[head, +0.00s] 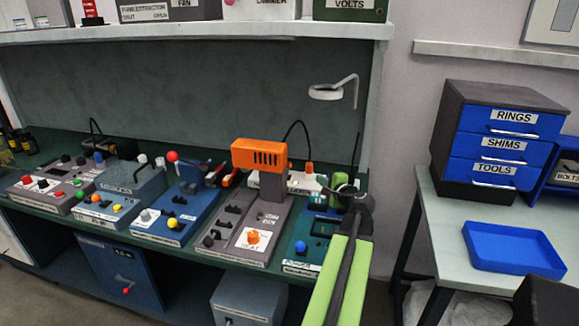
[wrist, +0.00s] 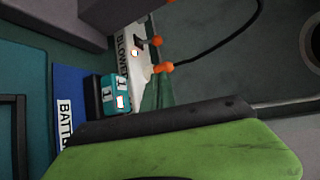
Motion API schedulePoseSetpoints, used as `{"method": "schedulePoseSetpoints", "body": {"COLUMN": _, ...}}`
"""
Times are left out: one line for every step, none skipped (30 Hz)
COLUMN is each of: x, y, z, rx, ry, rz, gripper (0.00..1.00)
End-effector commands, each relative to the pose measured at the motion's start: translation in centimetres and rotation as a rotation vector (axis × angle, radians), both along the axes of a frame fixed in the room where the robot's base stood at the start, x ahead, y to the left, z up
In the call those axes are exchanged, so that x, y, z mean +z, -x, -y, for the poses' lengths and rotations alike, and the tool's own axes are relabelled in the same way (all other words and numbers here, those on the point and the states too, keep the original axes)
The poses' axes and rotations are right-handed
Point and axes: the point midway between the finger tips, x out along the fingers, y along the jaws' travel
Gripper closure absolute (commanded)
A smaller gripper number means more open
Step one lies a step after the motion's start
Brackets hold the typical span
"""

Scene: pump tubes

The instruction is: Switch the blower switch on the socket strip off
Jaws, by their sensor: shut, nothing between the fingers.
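The white socket strip (head: 305,182) lies at the back of the bench behind the grey and green panels. A small dark switch lever (wrist: 142,43) and a lit lamp (wrist: 134,53) sit by that label. Orange plugs (wrist: 163,67) stand beside them, one with a black cord. My gripper (head: 343,188) is shut and empty, over the bench just right of the strip. I cannot see it touch the strip. My green and black part fills the lower wrist view.
An orange blower (head: 259,154) stands over the grey panel, left of the strip. A small lamp on a bent arm (head: 326,92) hangs above. Teal blocks marked "1" (wrist: 122,94) and a blue "BATT" box (wrist: 70,100) are close to my gripper.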

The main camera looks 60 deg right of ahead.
Motion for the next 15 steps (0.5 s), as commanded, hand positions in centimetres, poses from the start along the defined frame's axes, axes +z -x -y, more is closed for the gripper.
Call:
{"method": "schedulePoseSetpoints", "body": {"x": 0.0, "y": -0.2, "z": -0.1, "rx": 0.003, "ry": 0.001, "rz": 0.000, "gripper": 1.00}}
{"method": "schedulePoseSetpoints", "body": {"x": 0.0, "y": -0.3, "z": -0.1, "rx": 0.004, "ry": 0.000, "rz": 0.000, "gripper": 1.00}}
{"method": "schedulePoseSetpoints", "body": {"x": 0.0, "y": -0.4, "z": -0.2, "rx": 0.005, "ry": 0.000, "rz": 0.000, "gripper": 1.00}}
{"method": "schedulePoseSetpoints", "body": {"x": 0.0, "y": -0.5, "z": -0.2, "rx": 0.006, "ry": 0.001, "rz": 0.000, "gripper": 1.00}}
{"method": "schedulePoseSetpoints", "body": {"x": 0.0, "y": -0.6, "z": -0.3, "rx": 0.007, "ry": 0.000, "rz": 0.000, "gripper": 1.00}}
{"method": "schedulePoseSetpoints", "body": {"x": -0.1, "y": -0.8, "z": -0.2, "rx": 0.008, "ry": 0.000, "rz": 0.000, "gripper": 1.00}}
{"method": "schedulePoseSetpoints", "body": {"x": -0.2, "y": -1.0, "z": -0.1, "rx": 0.009, "ry": 0.000, "rz": 0.000, "gripper": 1.00}}
{"method": "schedulePoseSetpoints", "body": {"x": -0.2, "y": -1.2, "z": 0.0, "rx": 0.011, "ry": 0.000, "rz": 0.000, "gripper": 1.00}}
{"method": "schedulePoseSetpoints", "body": {"x": -0.4, "y": -1.7, "z": 0.3, "rx": 0.012, "ry": 0.000, "rz": 0.000, "gripper": 1.00}}
{"method": "schedulePoseSetpoints", "body": {"x": -0.5, "y": -2.1, "z": 0.6, "rx": 0.013, "ry": 0.000, "rz": 0.000, "gripper": 1.00}}
{"method": "schedulePoseSetpoints", "body": {"x": -0.7, "y": -2.6, "z": 0.9, "rx": 0.013, "ry": 0.001, "rz": 0.000, "gripper": 1.00}}
{"method": "schedulePoseSetpoints", "body": {"x": -0.9, "y": -3.3, "z": 1.3, "rx": 0.014, "ry": 0.000, "rz": -0.001, "gripper": 1.00}}
{"method": "schedulePoseSetpoints", "body": {"x": -1.1, "y": -3.8, "z": 1.7, "rx": 0.015, "ry": 0.001, "rz": -0.001, "gripper": 1.00}}
{"method": "schedulePoseSetpoints", "body": {"x": -1.3, "y": -4.4, "z": 2.0, "rx": 0.015, "ry": 0.001, "rz": -0.001, "gripper": 1.00}}
{"method": "schedulePoseSetpoints", "body": {"x": -1.5, "y": -5.2, "z": 2.5, "rx": 0.015, "ry": 0.000, "rz": -0.001, "gripper": 1.00}}
